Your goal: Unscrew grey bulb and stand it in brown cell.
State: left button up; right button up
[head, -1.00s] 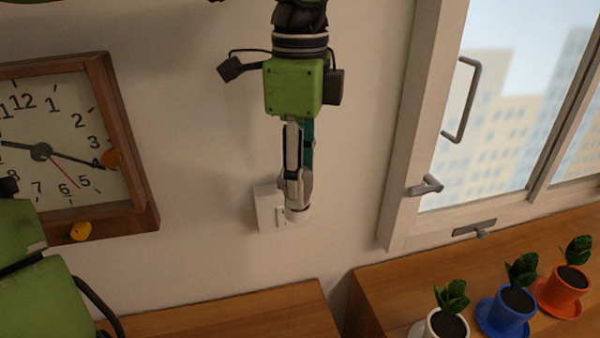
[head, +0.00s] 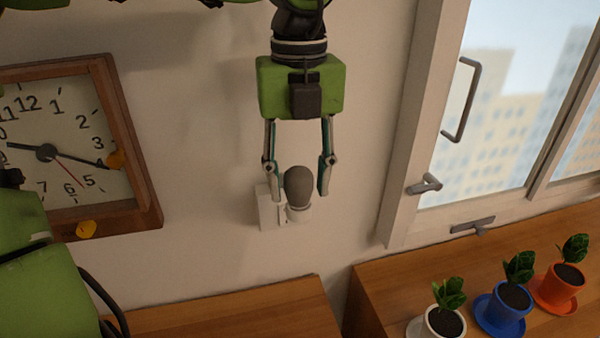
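The grey bulb (head: 298,186) stands upright in a white socket (head: 299,214) at a white plate (head: 269,208) on the wall. My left gripper (head: 299,193) points down from above, with one finger on each side of the bulb. The fingers are spread, and gaps show between them and the bulb, so the gripper is open. The brown cell is not in view. My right gripper is not in view.
A square wooden clock (head: 70,145) with yellow knobs hangs at the left. A window with a handle (head: 425,185) is at the right. Potted plants in white (head: 445,324), blue (head: 507,307) and orange (head: 559,290) pots stand on the wooden ledge (head: 400,290). A wooden top (head: 230,312) below looks bare.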

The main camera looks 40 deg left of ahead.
pick_arm(q)
jog(key=m+p, duration=0.1)
jog(key=m, duration=0.3)
jog(key=shift+r, duration=0.1)
jog(key=m, duration=0.6)
jog(key=shift+a+p, duration=0.15)
jog(key=shift+p, duration=0.2)
jog(key=shift+s, duration=0.1)
jog(key=c, duration=1)
jog(key=shift+o, duration=0.2)
